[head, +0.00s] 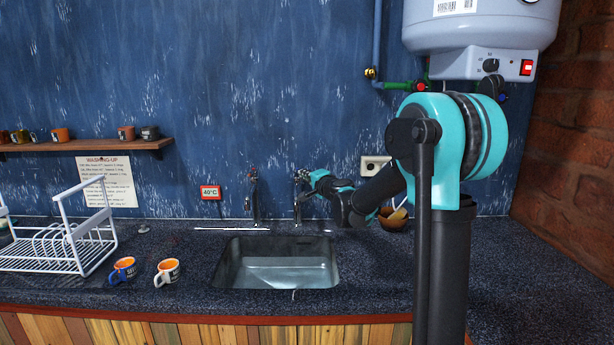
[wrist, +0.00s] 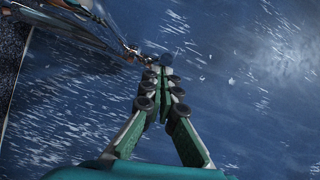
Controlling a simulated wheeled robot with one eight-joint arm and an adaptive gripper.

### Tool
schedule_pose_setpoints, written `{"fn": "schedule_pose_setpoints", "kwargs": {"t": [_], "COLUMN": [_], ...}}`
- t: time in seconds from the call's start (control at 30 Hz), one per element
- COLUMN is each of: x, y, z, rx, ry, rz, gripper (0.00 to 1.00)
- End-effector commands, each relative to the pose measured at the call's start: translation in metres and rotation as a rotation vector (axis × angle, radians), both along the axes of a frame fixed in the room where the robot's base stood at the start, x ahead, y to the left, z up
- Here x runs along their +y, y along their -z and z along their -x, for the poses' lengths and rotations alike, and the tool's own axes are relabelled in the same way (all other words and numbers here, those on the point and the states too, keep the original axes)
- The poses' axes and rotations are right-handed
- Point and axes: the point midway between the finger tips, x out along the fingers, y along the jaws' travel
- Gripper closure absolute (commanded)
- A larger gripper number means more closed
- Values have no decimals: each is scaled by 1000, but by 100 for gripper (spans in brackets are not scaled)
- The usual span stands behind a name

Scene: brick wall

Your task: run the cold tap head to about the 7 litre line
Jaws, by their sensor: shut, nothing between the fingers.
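Two taps stand behind the sink (head: 235,268), a left tap (head: 256,205) and a right tap (head: 297,208). I cannot read which is cold from their markings. My gripper (head: 304,177) is at the top of the right tap and partly hides it. In the wrist view my gripper's fingers (wrist: 160,72) meet at their tips, shut and empty. A metal tap (wrist: 92,38) lies at upper left there, its head (wrist: 131,53) just beside the fingertips. I cannot tell whether they touch. The basin has a pale area low down, perhaps water. No litre line is readable.
A blue mug (head: 123,270) and a white mug (head: 167,272) stand left of the sink, by a white dish rack (head: 62,262). A bowl (head: 393,222) sits behind my arm at right. A water heater (head: 470,28) hangs above.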

Motion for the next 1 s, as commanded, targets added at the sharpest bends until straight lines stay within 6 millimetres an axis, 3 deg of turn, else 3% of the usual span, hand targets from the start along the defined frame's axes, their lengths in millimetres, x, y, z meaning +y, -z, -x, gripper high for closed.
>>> {"fn": "schedule_pose_setpoints", "kwargs": {"t": [0.37,0.8,1.0], "x": [-2,-43,-53], "y": [0,-4,-5], "z": [12,83,102], "rx": [1,0,0], "ry": [-9,-1,0], "rz": [-1,0,-1], "gripper": [100,100,100]}}
